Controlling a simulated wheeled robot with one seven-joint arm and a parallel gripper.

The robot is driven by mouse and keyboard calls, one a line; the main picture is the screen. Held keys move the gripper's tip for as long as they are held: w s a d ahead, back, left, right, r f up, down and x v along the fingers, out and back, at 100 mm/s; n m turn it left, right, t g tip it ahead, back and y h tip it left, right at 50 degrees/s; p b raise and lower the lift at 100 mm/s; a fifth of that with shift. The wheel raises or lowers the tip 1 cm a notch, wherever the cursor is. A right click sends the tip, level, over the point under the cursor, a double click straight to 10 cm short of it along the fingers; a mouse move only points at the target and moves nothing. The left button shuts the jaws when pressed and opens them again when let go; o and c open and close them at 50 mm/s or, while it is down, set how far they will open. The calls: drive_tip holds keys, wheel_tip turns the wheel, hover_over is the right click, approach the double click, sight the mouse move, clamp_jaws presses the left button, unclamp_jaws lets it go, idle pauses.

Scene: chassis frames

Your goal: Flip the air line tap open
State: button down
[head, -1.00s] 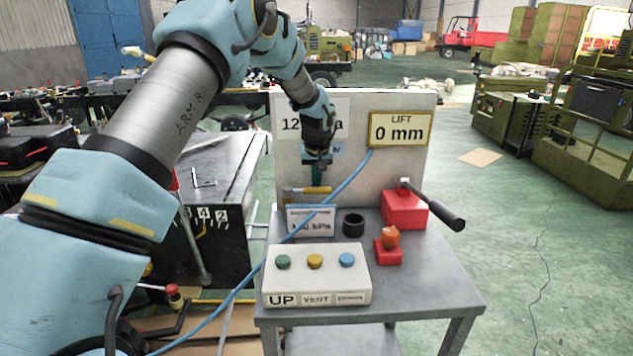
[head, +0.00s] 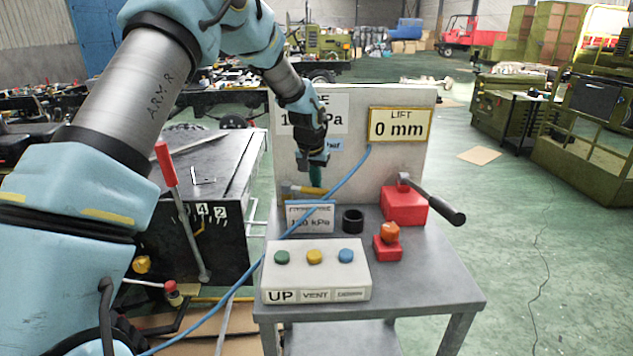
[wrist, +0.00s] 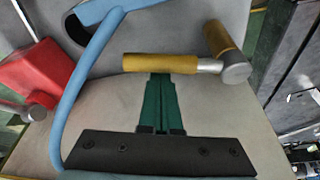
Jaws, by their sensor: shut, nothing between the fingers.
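The air line tap shows in the head view as a small yellow lever (head: 302,190) low on the pale upright panel. In the wrist view the yellow lever (wrist: 150,62) lies crosswise with a silver collar at its right end, beside a second yellow cylinder (wrist: 221,38) with a silver end. My gripper (head: 315,185) is at the lever, its green fingers pointing down. In the wrist view the fingers (wrist: 160,78) are shut together, empty, with their tips at the lever's edge. Whether they touch it I cannot tell.
A blue hose (head: 345,187) arcs in front of the panel close by my gripper. A pressure sign (head: 310,218), black ring (head: 353,220), red lever box (head: 403,206), orange knob (head: 389,234) and button box (head: 316,272) stand on the grey table (head: 420,285). The LIFT display reads 0 mm.

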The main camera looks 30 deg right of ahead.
sight(306, 192)
drive_tip(key=s+a+m, duration=0.1)
drive_tip(key=m, duration=0.1)
drive_tip(key=s+a+m+g, duration=0.1)
drive_tip(key=shift+m+h+p, duration=0.3)
drive_tip(key=shift+m+p, duration=0.05)
drive_tip(key=shift+m, duration=0.05)
drive_tip(key=s+a+m+g, duration=0.1)
drive_tip(key=m, duration=0.1)
drive_tip(key=shift+s+a+m+p, duration=0.1)
drive_tip(key=shift+a+m+p, duration=0.25)
drive_tip(key=shift+a+m, duration=0.05)
drive_tip(key=shift+s+a, duration=0.15)
drive_tip(key=shift+a, duration=0.4)
